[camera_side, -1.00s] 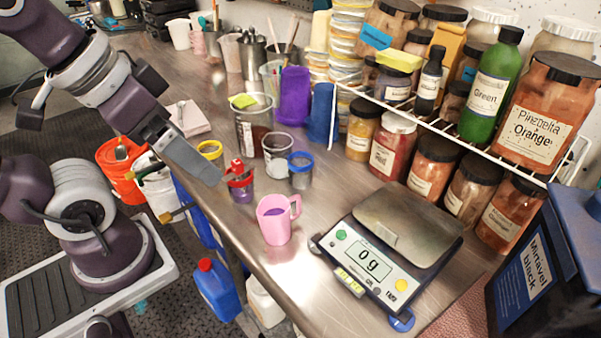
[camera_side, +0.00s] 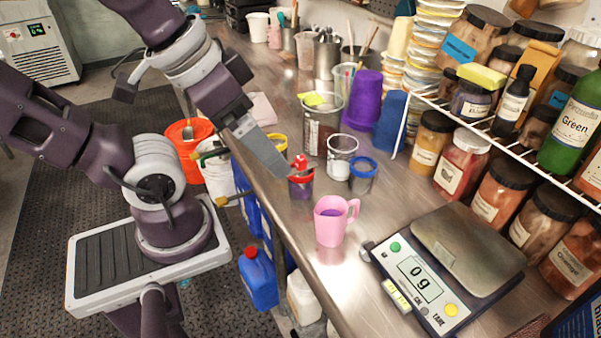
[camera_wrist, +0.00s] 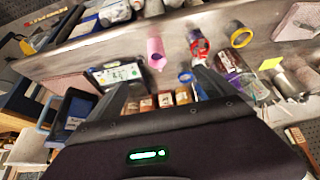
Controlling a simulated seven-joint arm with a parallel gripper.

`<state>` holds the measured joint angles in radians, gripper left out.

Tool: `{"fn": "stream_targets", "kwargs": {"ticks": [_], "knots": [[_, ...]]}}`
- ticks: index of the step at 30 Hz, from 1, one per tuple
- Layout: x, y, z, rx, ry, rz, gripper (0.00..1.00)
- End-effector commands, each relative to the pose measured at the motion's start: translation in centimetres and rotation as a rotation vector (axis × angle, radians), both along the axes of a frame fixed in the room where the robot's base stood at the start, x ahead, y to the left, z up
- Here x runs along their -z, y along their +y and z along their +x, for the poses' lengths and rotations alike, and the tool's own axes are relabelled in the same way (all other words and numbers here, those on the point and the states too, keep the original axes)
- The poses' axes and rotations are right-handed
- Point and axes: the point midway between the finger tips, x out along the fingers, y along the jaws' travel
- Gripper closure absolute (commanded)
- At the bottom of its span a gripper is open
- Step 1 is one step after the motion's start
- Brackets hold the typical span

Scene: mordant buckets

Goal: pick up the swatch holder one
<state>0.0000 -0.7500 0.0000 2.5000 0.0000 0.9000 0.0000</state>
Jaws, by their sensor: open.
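No label shows which thing is swatch holder one. A small cup with a red rim and a red piece on top (camera_side: 301,184) stands on the steel bench; it is blurred in the wrist view (camera_wrist: 198,46). A blue-rimmed cup (camera_side: 362,178) stands to its right, its blue rim also in the wrist view (camera_wrist: 186,77). A yellow ring (camera_side: 278,142) is behind, partly hidden by my gripper. My gripper (camera_side: 284,172) is open and empty, its tip beside the red-rimmed cup in the picture; contact cannot be told. Its two fingers (camera_wrist: 164,90) are spread in the wrist view.
A pink mug (camera_side: 330,226) stands in front, left of a scale reading 0 g (camera_side: 417,279). A clear beaker (camera_side: 341,160), a tall beaker (camera_side: 318,132) and purple cups (camera_side: 362,105) crowd behind. A wire rack of jars (camera_side: 497,130) edges the right. Bench is clear near the mug.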

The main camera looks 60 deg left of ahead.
Motion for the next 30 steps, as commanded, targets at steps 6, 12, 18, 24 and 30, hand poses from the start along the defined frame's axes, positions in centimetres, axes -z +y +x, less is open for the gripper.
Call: {"fn": "stream_targets", "kwargs": {"ticks": [6, 12, 18, 24, 30], "knots": [[0.0, 0.0, 0.0, 0.0, 0.0, 0.0, 0.38], [0.0, 0.0, 0.0, 0.0, 0.0, 0.0, 0.55], [0.0, 0.1, 0.3, -0.026, 0.009, -0.009, 0.55], [1.7, 3.8, 6.7, -0.607, 0.197, -0.199, 0.55], [7.2, 9.8, 12.3, -1.295, 0.35, -0.35, 0.55]]}}
